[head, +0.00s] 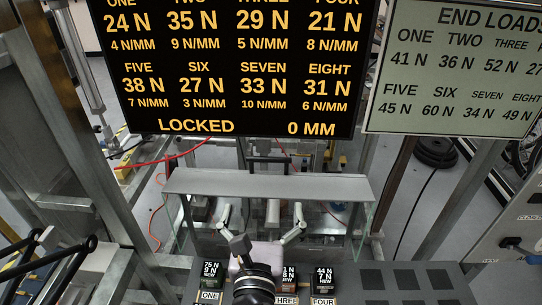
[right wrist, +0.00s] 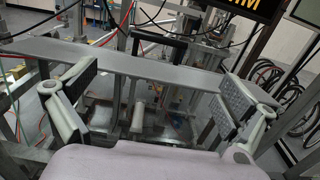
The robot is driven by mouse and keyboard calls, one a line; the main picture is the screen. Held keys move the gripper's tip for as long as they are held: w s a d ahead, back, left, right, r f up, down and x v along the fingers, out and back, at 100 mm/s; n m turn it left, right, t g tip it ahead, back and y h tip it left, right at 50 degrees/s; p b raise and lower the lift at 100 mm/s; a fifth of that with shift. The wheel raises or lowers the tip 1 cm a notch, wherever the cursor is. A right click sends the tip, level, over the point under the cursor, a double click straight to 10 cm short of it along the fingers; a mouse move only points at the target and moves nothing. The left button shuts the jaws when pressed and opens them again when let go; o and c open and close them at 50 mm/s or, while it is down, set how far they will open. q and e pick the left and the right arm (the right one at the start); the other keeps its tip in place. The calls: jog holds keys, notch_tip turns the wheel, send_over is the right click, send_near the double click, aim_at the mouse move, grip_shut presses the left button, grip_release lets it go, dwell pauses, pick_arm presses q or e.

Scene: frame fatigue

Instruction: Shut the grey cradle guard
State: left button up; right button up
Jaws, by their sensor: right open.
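The grey cradle guard (head: 330,188) is a wide, flat grey bar with clear panels under it, standing across the middle of the head view. Its bar also crosses the right wrist view (right wrist: 150,66). My right gripper (head: 262,217) is open and empty, its fingers spread in front of the bar in the head view. In the right wrist view my right gripper (right wrist: 160,97) has one finger on each side, with the bar running behind them. I cannot tell whether either finger touches it. My left gripper is not in view.
A black board (head: 232,70) reads LOCKED and 0 MM; a pale END LOADS board (head: 455,70) hangs at the right. Labelled black blocks (head: 322,278) stand in front of the guard, beside a dark slotted tray (head: 408,282). Metal posts (head: 85,130) flank the space.

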aim_at(269, 160)
jog(key=w+p, duration=0.3)
jog(key=w, duration=1)
jog(key=shift+w, duration=0.3)
jog(key=shift+w+d+f+p, duration=0.1)
jog(key=shift+w+p, duration=0.2)
jog(key=shift+w, duration=0.25)
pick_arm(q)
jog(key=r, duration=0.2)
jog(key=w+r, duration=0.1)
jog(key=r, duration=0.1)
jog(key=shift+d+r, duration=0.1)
pick_arm(e)
jog(key=shift+s, duration=0.1)
jog(key=shift+c, duration=0.6)
jog(key=shift+c, duration=0.7)
jog(key=c, duration=1.2)
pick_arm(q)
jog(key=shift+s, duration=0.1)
pick_arm(e)
jog(key=shift+s, duration=0.1)
